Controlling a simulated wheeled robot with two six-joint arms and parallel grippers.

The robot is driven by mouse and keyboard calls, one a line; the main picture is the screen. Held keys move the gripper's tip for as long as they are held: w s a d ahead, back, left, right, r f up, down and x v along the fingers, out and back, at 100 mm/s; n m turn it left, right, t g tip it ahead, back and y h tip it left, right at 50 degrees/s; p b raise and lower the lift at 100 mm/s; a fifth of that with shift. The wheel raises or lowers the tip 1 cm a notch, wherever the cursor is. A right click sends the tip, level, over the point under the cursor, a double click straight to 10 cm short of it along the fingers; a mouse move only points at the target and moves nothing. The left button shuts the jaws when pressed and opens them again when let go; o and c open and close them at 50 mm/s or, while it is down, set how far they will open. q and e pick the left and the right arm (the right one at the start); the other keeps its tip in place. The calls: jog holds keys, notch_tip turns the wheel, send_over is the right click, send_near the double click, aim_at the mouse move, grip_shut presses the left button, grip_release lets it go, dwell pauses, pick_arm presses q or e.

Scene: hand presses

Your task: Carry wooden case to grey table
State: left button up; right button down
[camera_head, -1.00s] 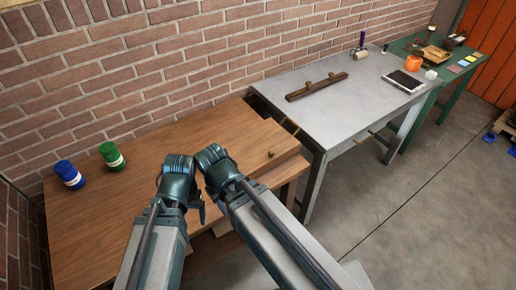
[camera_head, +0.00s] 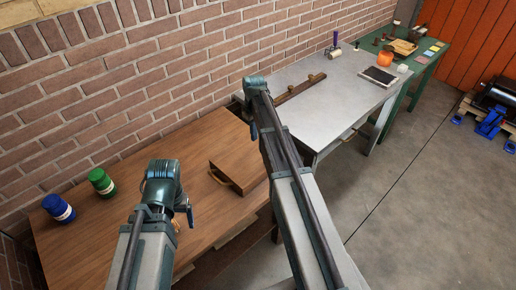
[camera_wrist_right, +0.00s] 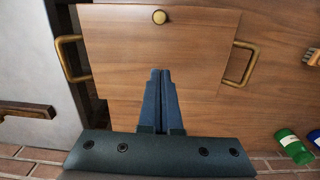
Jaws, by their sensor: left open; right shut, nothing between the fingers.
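The wooden case (camera_head: 238,163) lies on the brown wooden table in the head view, partly hidden behind my right arm. In the right wrist view the case (camera_wrist_right: 205,75) shows a flat wooden face, brass handles (camera_wrist_right: 70,58) (camera_wrist_right: 240,65) at both sides and a round brass knob (camera_wrist_right: 159,17). My right gripper (camera_wrist_right: 160,72) is shut and empty, in front of the case in that view; I cannot tell the gap. My left gripper (camera_head: 184,217) is open, left of the case and apart from it. The grey table (camera_head: 335,100) stands right of the wooden table.
On the wooden table (camera_head: 100,235) stand a blue jar (camera_head: 58,208) and a green jar (camera_head: 101,182). The grey table bears a dark wooden bar (camera_head: 300,88), a framed dark plate (camera_head: 379,76) and a roller (camera_head: 334,50). A brick wall (camera_head: 150,60) runs behind.

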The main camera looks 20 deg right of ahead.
aim_at(261, 163)
pick_arm(q)
notch_tip(261, 163, down, 10)
jog(key=b, duration=1)
jog(key=shift+f, duration=0.1)
pick_arm(e)
notch_tip(261, 163, down, 10)
jog(key=shift+f, duration=0.1)
jog(key=s, duration=0.1)
jog(key=s+d, duration=0.1)
jog(key=s, duration=0.1)
jog(key=shift+s+r, duration=0.2)
jog(key=shift+s+d, duration=0.1)
jog(key=shift+s, duration=0.05)
jog(key=s+d, duration=0.5)
jog(key=s, duration=0.9)
jog(key=shift+s, duration=0.15)
jog(key=shift+d, duration=0.1)
